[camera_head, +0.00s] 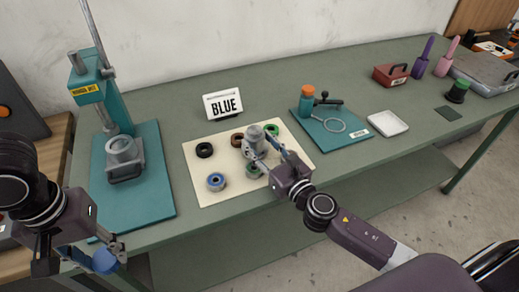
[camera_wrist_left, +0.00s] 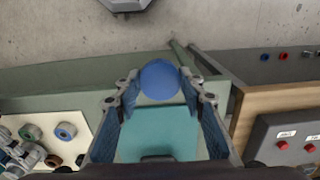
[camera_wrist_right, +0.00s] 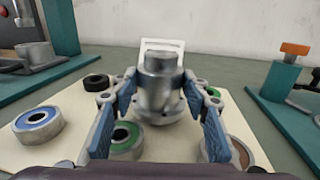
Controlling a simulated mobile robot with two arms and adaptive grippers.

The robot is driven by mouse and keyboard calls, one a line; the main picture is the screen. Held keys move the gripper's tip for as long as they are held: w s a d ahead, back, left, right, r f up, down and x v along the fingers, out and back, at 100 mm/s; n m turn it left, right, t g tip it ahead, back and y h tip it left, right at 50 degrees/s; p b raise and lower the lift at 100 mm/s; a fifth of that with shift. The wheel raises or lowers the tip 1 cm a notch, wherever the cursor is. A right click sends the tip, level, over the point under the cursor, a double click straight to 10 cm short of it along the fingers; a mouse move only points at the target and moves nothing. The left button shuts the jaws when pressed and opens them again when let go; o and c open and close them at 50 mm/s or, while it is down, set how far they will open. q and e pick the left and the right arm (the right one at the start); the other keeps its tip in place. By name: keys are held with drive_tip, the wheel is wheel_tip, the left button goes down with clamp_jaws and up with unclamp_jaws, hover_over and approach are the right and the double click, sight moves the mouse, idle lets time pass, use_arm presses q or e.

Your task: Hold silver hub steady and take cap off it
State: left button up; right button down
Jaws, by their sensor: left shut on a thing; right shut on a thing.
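The silver hub (camera_head: 254,134) is over the cream mat, and it shows upright in the right wrist view (camera_wrist_right: 160,85). My right gripper (camera_head: 268,152) is shut around the hub's sides, one finger on each side. Whether the hub touches the mat is hard to tell. My left gripper (camera_head: 98,252) is shut on a round blue cap (camera_head: 104,262), away from the hub, at the bench's front left. The cap also shows between the left fingertips in the left wrist view (camera_wrist_left: 159,80). The hub's top shows bare grey metal with no blue cap on it.
The cream mat (camera_head: 205,190) carries several rings, including a blue one (camera_head: 216,181) and a black one (camera_head: 204,150). A teal press (camera_head: 125,140) stands at left, a "BLUE" sign (camera_head: 223,104) behind. A teal fixture (camera_head: 335,138) and white tray (camera_head: 388,123) stand right.

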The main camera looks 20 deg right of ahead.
drive_tip(key=shift+f, duration=0.55)
drive_tip(key=c, duration=1.6)
unclamp_jaws()
drive_tip(key=shift+f, duration=0.2)
drive_tip(key=o, duration=0.5)
drive_tip(key=shift+r, duration=0.1)
